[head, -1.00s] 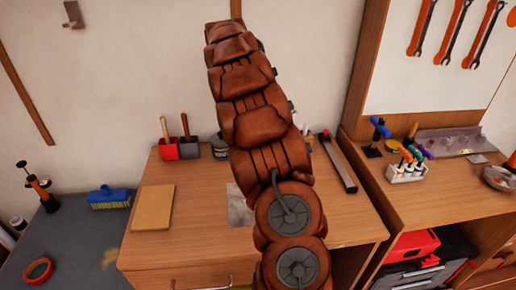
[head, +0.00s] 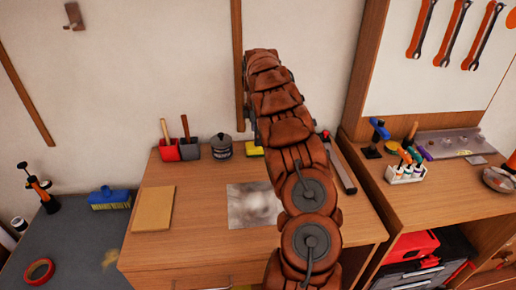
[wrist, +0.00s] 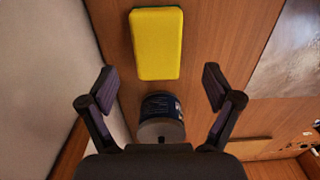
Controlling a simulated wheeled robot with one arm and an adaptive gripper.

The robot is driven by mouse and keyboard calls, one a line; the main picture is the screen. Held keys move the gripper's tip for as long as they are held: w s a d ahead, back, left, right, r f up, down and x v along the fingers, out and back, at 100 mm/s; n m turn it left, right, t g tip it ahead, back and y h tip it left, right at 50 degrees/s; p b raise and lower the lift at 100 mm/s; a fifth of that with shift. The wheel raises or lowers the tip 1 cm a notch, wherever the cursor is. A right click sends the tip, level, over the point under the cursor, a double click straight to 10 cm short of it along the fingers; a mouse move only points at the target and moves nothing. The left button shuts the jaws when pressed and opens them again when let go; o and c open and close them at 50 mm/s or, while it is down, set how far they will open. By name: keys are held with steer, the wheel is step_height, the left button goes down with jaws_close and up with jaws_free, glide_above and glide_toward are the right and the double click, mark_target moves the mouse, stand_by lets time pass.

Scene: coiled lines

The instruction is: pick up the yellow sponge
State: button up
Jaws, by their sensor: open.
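The yellow sponge (head: 254,148) lies on the wooden desk (head: 180,235) near the wall, partly hidden by my arm in the head view. The wrist view shows the whole sponge (wrist: 157,46), a yellow block with a thin green edge, at the top centre. My gripper (wrist: 157,88) is open and empty, its fingers spread wide. The sponge appears beyond the fingertips, not between them. In the head view my arm hides the gripper.
A dark lidded pot (head: 221,149) stands left of the sponge; in the wrist view it (wrist: 161,107) shows between the fingers. Red and dark holders (head: 179,149) stand further left. A grey metal sheet (head: 252,205) and a tan board (head: 153,208) lie in front.

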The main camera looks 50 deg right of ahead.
mark_target(257, 149)
steer(key=shift+d+f+p, duration=0.15)
steer(key=shift+f+p, duration=0.45)
steer(key=shift+f, duration=0.75)
steer(key=shift+d+f+p, duration=0.1)
steer(key=shift+f+p, duration=0.5)
steer(key=shift+f, duration=0.7)
steer(key=c, duration=1)
